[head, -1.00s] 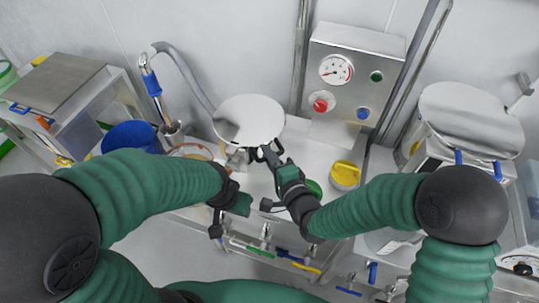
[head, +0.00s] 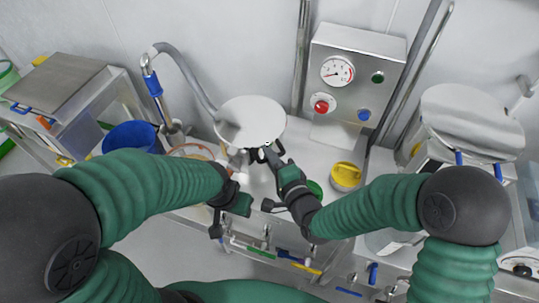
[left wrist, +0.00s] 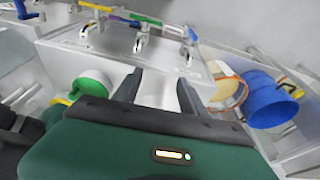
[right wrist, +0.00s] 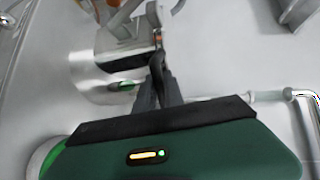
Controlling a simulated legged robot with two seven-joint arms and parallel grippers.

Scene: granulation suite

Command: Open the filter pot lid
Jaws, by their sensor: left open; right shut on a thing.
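The filter pot lid (head: 255,112) is a round silver disc at the back of the steel bench, left of the gauge panel. My right gripper (head: 268,153) is at the lid's front edge, shut on what looks like its handle. In the right wrist view the right gripper's fingers (right wrist: 158,75) are closed together around a dark, thin part beside the shiny disc. Most of the pot under the lid is hidden. My left gripper (left wrist: 158,88) is open and empty in the left wrist view, over the pale bench top and away from the lid.
A gauge panel (head: 345,95) with red, green and blue buttons stands right of the lid. A yellow cap (head: 346,176) sits on the bench. Valves with coloured handles line the bench front.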

